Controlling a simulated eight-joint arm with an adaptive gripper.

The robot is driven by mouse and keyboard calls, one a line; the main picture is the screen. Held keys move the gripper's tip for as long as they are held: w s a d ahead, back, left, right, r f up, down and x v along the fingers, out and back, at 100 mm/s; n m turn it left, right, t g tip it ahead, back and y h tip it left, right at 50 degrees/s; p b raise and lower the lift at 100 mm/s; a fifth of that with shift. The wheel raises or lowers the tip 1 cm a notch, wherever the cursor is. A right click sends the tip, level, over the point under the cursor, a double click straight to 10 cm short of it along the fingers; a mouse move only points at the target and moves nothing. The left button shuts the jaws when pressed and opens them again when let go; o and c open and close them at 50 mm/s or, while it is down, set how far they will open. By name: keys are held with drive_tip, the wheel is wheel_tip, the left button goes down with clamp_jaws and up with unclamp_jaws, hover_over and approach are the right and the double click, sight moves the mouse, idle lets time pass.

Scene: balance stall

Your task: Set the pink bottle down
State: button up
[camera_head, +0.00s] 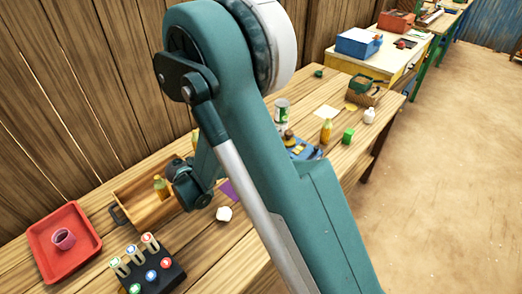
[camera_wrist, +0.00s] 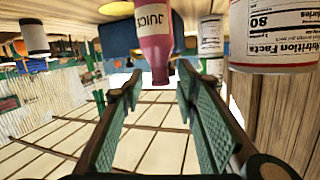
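The pink bottle (camera_wrist: 153,40), labelled JUICE, shows in the wrist view, which is upside down, with the tabletop along the top. Its cap points down in that picture and its base is cut off by the upper edge. My gripper (camera_wrist: 159,82) is open, with one green-padded finger on each side of the picture's middle. The bottle's cap and neck lie between or just beyond the fingertips, with gaps showing on both sides. I cannot tell whether the base touches the table. In the head view my arm hides the bottle, and I cannot make out my gripper there.
A large labelled can (camera_wrist: 275,38) and a smaller can (camera_wrist: 211,36) stand beside the bottle. In the head view, a red tray (camera_head: 78,262) holds a pink cup (camera_head: 63,238).

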wheel_tip(320, 180, up, 7)
drive_tip(key=p, duration=0.1)
drive_tip(key=shift+p, duration=0.3)
drive_tip(key=shift+r, duration=0.1)
idle(0.8)
drive_tip(key=s+d+r+n+g+y, duration=0.1)
drive_tip(key=s+d+r+n+y, duration=0.25)
drive_tip(key=d, duration=0.55)
drive_tip(key=s+d+r+n+g+y, duration=0.1)
drive_tip(key=s+d+r+n+y, duration=0.3)
drive_tip(key=d, duration=0.4)
drive_tip(key=s+d+r+n+t+y, duration=0.1)
drive_tip(key=s+d+n+y, duration=0.2)
drive_tip(key=s, duration=1.8)
drive_tip(key=n+y, duration=0.3)
drive_tip(key=shift+s+r+t, duration=0.2)
drive_tip(key=shift+s+t, duration=0.15)
drive_tip(key=shift+t, duration=0.05)
